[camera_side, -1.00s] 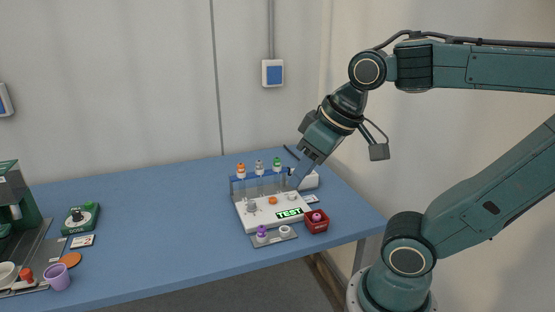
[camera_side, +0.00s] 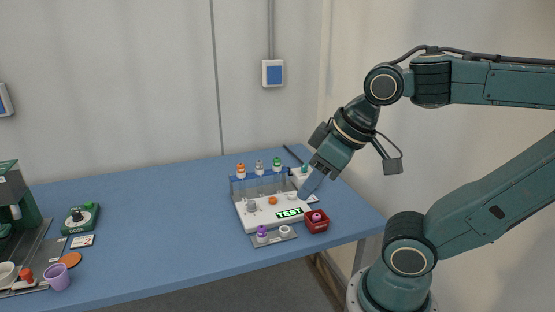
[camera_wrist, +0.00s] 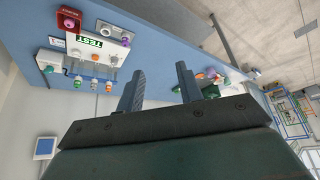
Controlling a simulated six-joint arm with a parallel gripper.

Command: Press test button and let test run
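A white panel (camera_side: 263,221) with a green TEST label (camera_side: 289,213) sits toward the right of the blue table. It carries a grey knob (camera_side: 251,207), an orange button (camera_side: 273,200) and a pale button (camera_side: 292,196). Behind it, a white box (camera_side: 297,178) bears a green button (camera_side: 304,169). I cannot tell which control is the test button. My gripper (camera_side: 303,195) hangs by the panel's right end, apparently without touching it. In the wrist view, my gripper (camera_wrist: 160,76) has its fingers apart with nothing between them; the TEST label (camera_wrist: 90,42) shows upside down at upper left.
A rack (camera_side: 234,189) behind the panel holds vials with orange, grey and green caps. A red tray (camera_side: 317,226) with a purple-topped item and a grey plate (camera_side: 272,241) stand close in front. The table's middle (camera_side: 150,225) is clear. Other equipment stands at far left.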

